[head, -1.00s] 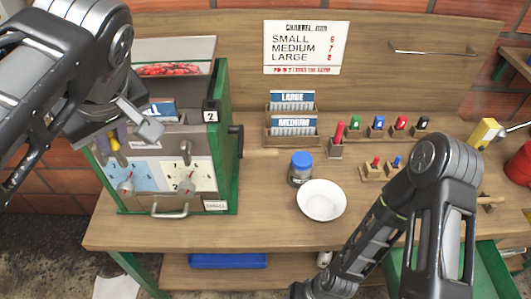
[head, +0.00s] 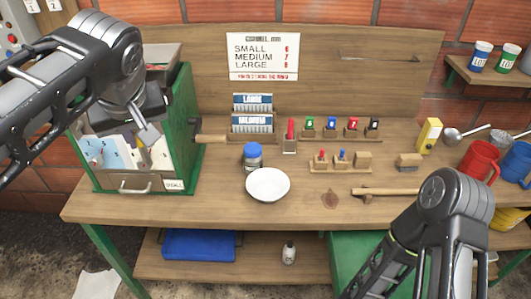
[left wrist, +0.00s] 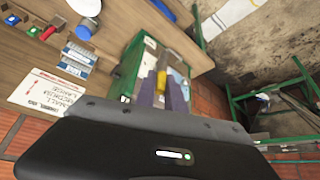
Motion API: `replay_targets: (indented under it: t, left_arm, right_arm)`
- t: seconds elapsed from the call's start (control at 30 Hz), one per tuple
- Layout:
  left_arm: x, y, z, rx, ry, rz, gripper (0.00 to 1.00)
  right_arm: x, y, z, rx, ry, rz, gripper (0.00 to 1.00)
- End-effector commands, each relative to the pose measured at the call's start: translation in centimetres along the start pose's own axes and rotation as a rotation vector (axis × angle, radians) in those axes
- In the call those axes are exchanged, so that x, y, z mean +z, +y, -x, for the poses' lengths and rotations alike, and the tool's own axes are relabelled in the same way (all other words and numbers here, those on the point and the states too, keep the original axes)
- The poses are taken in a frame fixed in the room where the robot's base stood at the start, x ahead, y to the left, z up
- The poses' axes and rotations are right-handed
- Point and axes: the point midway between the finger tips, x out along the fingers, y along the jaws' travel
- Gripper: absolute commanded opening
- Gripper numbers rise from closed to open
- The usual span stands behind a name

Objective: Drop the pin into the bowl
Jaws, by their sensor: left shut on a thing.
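The white bowl (head: 268,185) stands on the workbench right of the green machine and just in front of a blue-lidded jar. It shows at the top of the left wrist view (left wrist: 86,7). My left gripper (head: 142,155) is in front of the machine's panel, left of the bowl and apart from it. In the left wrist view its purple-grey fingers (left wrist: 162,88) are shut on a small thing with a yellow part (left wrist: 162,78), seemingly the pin. The fingers hide much of it. My right arm shows at lower right, but its gripper is out of view.
The green machine (head: 184,110) stands at left, with a wooden handle jutting right. The blue-lidded jar (head: 252,157) is close behind the bowl. Card racks (head: 252,124) and small coloured pegs stand at the back. Bare bench lies in front of the bowl.

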Motion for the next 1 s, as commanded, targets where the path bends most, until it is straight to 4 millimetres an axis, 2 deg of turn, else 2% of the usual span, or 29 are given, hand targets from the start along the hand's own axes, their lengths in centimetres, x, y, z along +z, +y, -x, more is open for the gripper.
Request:
replay_targets:
  t: [0.03,0.17,0.33,0.43,0.5,0.6,0.77,1.0]
  left_arm:
    - [-0.3,0.5,-1.4,0.016,-0.005,-0.028,0.0]
    - [-1.2,1.9,-4.6,0.054,-0.003,-0.104,0.0]
    - [-1.4,4.1,-10.7,0.109,0.0,-0.216,0.0]
    - [-0.4,5.9,-15.6,0.15,0.001,-0.296,0.0]
    - [0.9,7.2,-18.9,0.18,0.003,-0.349,0.0]
    - [3.0,8.6,-22.5,0.214,0.005,-0.402,0.0]
    - [5.3,9.8,-25.3,0.247,0.006,-0.438,0.0]
    - [5.8,10.1,-25.8,0.256,0.009,-0.445,0.0]
  right_arm:
    - [0.0,0.1,-0.3,-0.001,0.001,0.001,0.36]
    - [0.0,0.1,-0.7,-0.002,0.003,0.002,0.36]
    - [-0.1,0.3,-1.4,-0.005,0.005,0.003,0.36]
    - [-0.1,0.5,-2.1,-0.007,0.006,0.004,0.36]
    - [-0.1,0.6,-2.6,-0.008,0.007,0.005,0.36]
    - [-0.1,0.7,-3.1,-0.009,0.007,0.006,0.36]
    - [-0.1,0.8,-3.5,-0.01,0.008,0.006,0.36]
    - [-0.1,0.8,-3.5,-0.011,0.008,0.006,0.36]
